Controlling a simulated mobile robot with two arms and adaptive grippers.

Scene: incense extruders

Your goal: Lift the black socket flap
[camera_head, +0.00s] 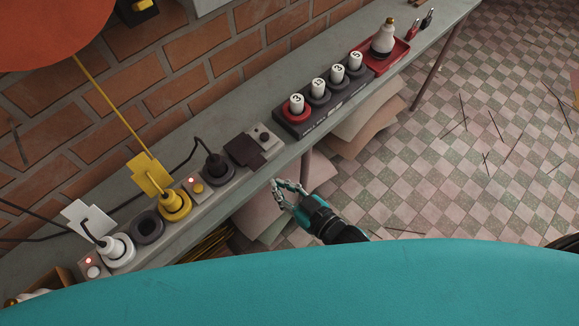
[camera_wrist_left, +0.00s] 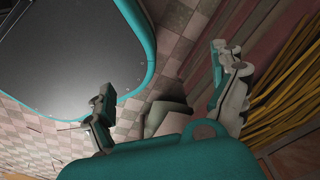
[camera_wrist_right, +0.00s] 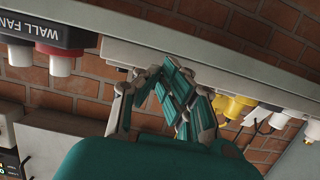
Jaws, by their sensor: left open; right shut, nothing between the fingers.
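The black socket flap (camera_head: 245,150) is a dark square plate on the bench's power strip. It appears to lie flat, between a black plug (camera_head: 215,163) and a grey switch box (camera_head: 263,137). My right gripper (camera_head: 285,184) is just off the bench's front edge, below and right of the flap and apart from it. It is shut and empty; its fingers meet in the right wrist view (camera_wrist_right: 168,75). I cannot make out the flap there. My left gripper (camera_wrist_left: 163,82) is open and empty in the left wrist view and out of the head view.
A yellow socket (camera_head: 175,205) and a white socket (camera_head: 117,250) have flaps raised. A dark ring socket (camera_head: 147,228) sits between them. A dark rack (camera_head: 325,112) with several numbered white cylinders stands right of the strip. A brick wall (camera_head: 200,45) backs the bench.

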